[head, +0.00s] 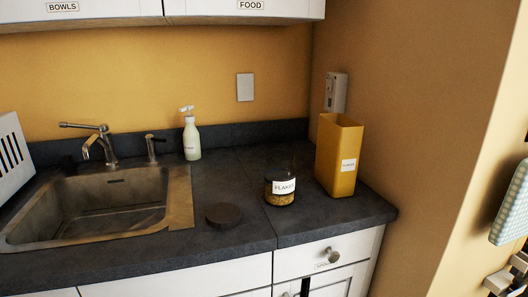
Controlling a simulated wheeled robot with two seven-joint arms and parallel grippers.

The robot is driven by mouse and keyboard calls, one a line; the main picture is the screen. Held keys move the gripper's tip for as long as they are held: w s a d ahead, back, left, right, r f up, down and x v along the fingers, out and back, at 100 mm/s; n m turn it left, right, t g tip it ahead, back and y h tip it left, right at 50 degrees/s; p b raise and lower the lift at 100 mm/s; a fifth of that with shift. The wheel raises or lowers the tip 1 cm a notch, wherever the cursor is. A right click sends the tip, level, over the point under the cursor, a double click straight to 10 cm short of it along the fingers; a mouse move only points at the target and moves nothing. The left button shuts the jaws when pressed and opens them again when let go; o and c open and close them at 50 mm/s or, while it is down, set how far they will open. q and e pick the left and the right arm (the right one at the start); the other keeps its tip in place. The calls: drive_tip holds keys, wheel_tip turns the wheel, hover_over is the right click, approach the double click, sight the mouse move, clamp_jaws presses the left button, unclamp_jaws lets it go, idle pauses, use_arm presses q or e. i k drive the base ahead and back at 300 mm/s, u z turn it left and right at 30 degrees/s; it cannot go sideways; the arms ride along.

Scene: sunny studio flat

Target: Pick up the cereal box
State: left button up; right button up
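The cereal box (341,157) appears to be the tall yellow box standing upright at the right end of the dark counter, close to the right wall. It has a small white label on its front, too small to read for certain. Its top looks open. Nothing is touching it. Neither of my grippers can be made out in the head view.
A glass jar labelled FLAKES (280,187) stands just left of the box. A dark round disc (223,215), a soap bottle (191,138) and a sink (100,205) are farther left. A checkered cloth (512,210) and unclear metal parts (508,277) show at the right edge.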

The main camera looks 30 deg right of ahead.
sight(339, 142)
drive_tip(key=z, duration=1.3)
